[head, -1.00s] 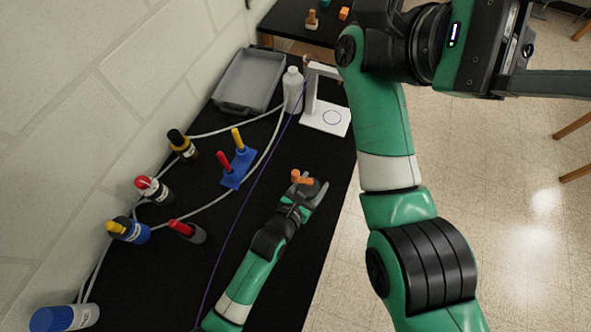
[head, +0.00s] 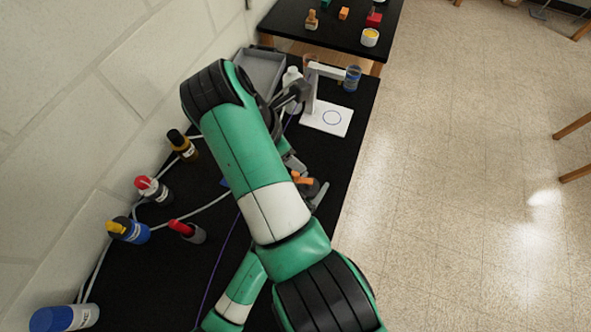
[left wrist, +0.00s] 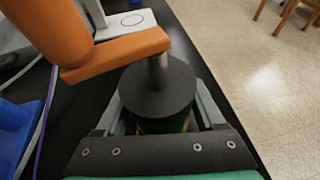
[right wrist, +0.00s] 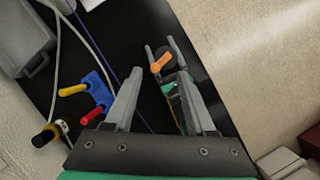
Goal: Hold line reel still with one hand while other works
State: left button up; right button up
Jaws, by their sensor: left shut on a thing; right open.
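The line reel (left wrist: 158,88) is a dark round drum with an orange crank (left wrist: 118,52) on top. My left gripper (head: 313,190) is shut around the drum, low over the black table; its fingers flank the drum in the left wrist view. The reel also shows in the right wrist view (right wrist: 166,56), between the left fingers, with the orange crank pointing left. My right gripper (right wrist: 160,92) is open and empty, above and apart from the reel. In the head view my right arm covers much of the table's middle and most of the right gripper.
A purple line (head: 222,262) runs along the table. A blue holder (right wrist: 97,88) with red and yellow pegs stands left of the reel. Bottles (head: 128,230) and a grey cable line the wall side. A grey tray (head: 262,70) and white stand (head: 327,118) are at the back.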

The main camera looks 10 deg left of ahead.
aim_at(296, 173)
jog(key=shift+n, duration=0.3)
jog(key=f, duration=0.3)
jog(key=w+f, duration=0.1)
jog(key=f, duration=0.7)
jog(key=shift+w+d+f, duration=0.2)
jog(key=shift+w+d, duration=0.05)
jog(key=shift+d, duration=0.15)
grip_shut()
